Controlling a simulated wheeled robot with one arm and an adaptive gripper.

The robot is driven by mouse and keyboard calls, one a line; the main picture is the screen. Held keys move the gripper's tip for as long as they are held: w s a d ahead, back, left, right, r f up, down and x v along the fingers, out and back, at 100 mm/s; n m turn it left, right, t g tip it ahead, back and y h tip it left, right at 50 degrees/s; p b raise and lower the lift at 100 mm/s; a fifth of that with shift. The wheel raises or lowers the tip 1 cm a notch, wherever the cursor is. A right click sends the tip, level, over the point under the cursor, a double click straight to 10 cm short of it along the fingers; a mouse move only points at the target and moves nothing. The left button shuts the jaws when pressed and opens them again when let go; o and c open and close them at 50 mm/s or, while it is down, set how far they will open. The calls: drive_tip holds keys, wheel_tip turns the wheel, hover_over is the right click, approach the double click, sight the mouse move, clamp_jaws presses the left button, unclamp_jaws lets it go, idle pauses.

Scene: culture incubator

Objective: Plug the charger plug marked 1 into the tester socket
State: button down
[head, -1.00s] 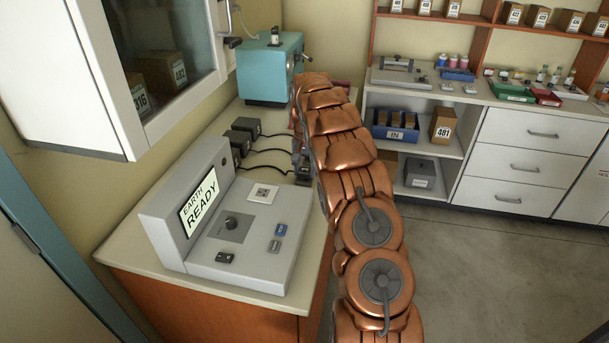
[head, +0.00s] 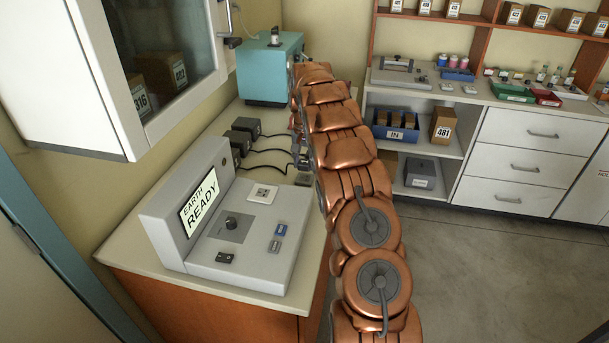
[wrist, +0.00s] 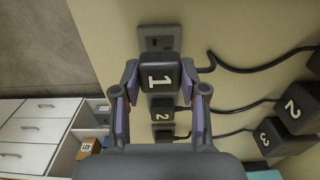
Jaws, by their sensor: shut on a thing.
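My gripper (wrist: 160,78) is shut on the sides of a black plug marked 1 (wrist: 158,72), whose cable runs off to the right. A grey outlet plate (wrist: 158,32) with slots shows just past the plug in the wrist view; the plug partly covers it, and its pins are hidden. In the head view my arm hides most of the gripper and the plug. The grey tester (head: 255,253) stands on the near bench, its screen (head: 198,203) reading "EARTH READY".
A second plug marked 2 (wrist: 162,108) and another dark plug (wrist: 163,132) sit close beside the held plug. Black charger blocks marked 2 (wrist: 294,107) and 3 (wrist: 277,140) lie to the right with their cables. A teal box (head: 268,68) stands behind; a wall cabinet (head: 120,70) overhangs the left.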

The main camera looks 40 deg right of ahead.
drive_tip(key=shift+r, duration=1)
drive_tip(key=shift+a, duration=0.1)
